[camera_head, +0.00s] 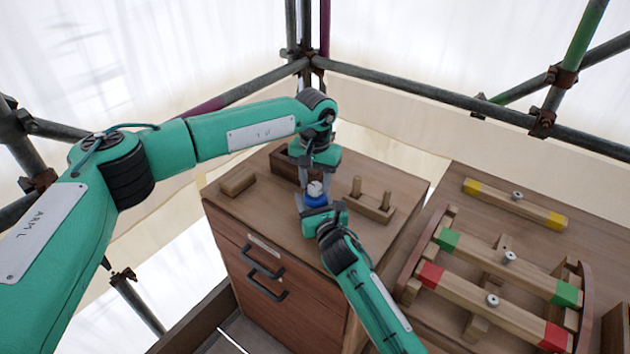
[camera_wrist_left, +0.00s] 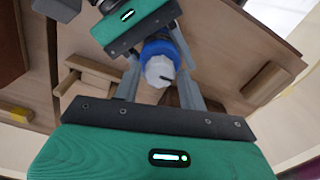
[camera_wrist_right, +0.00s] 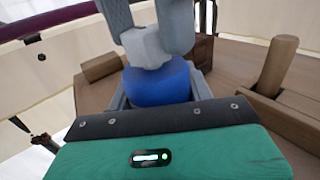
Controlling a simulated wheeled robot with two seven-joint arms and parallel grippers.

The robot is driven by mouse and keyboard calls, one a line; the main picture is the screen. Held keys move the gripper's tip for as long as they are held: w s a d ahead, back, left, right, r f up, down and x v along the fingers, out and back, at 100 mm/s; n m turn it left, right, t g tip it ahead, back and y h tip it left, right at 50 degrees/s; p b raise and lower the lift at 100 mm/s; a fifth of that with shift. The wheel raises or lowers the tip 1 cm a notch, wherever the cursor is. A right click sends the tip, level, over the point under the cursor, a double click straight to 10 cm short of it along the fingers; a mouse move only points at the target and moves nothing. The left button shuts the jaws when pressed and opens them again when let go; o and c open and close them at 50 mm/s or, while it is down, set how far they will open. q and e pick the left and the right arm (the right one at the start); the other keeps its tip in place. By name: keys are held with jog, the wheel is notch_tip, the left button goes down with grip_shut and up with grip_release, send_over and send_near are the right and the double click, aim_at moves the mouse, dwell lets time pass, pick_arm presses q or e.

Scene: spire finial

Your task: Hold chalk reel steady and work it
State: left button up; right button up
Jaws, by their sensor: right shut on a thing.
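The chalk reel has a blue body (camera_head: 316,199) and a pale grey knob (camera_wrist_left: 160,72) on top. It stands upright near the middle of the cabinet top. My right gripper (camera_wrist_right: 158,92) is shut on the blue body, with a finger on each side. My left gripper (camera_wrist_left: 160,82) is above the reel, pointing down. Its fingers are open, one on each side of the knob; the right wrist view shows them close to the knob (camera_wrist_right: 148,48). Whether they touch it I cannot tell. The reel's underside is hidden.
Scaffold poles stand behind.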

aim_at(315, 186)
pick_arm(q)
jog(key=shift+o, duration=0.7)
pick_arm(e)
jog(key=shift+f, duration=0.1)
pick_arm(q)
notch_tip(315, 186, up, 12)
pick_arm(e)
jog(key=o, duration=1.1)
